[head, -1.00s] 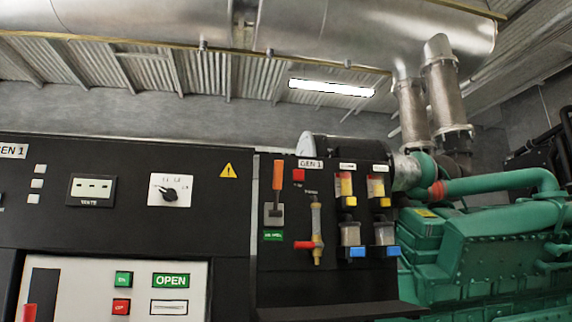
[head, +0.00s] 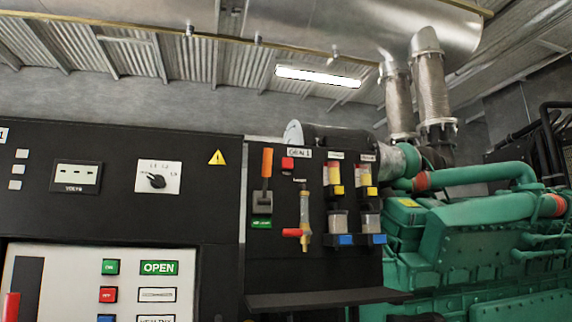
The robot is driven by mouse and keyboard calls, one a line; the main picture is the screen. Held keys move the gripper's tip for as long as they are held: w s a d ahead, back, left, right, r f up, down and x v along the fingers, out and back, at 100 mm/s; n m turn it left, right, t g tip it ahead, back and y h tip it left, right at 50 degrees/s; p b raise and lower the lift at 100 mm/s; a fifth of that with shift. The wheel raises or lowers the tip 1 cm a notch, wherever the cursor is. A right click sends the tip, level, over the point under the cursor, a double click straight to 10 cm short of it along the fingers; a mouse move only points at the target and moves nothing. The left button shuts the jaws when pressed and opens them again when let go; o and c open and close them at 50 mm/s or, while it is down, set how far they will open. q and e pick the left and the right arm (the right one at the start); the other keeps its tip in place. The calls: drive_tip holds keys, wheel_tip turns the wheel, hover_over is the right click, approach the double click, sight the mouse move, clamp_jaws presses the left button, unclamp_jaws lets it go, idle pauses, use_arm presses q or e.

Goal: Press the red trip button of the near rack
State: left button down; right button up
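The rack (head: 265,275) is a black upright panel right of the centre, labelled GEN 1. An orange-handled lever (head: 267,163) is left of the button, above a green label. Nothing covers the button. Neither of my grippers can be made out in the head view, so I cannot see what they hold.
A black ledge (head: 325,298) juts out below the rack. The rack carries a red-handled valve (head: 293,232) and yellow-and-blue filter bowls. Left is a black cabinet (head: 215,190) with another red button (head: 108,294). A green engine (head: 460,240) stands right.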

drive_tip(key=shift+d, duration=0.25)
drive_tip(key=c, duration=0.4)
drive_tip(key=shift+a, duration=0.1)
clamp_jaws()
drive_tip(key=shift+a, duration=0.1)
idle(0.3)
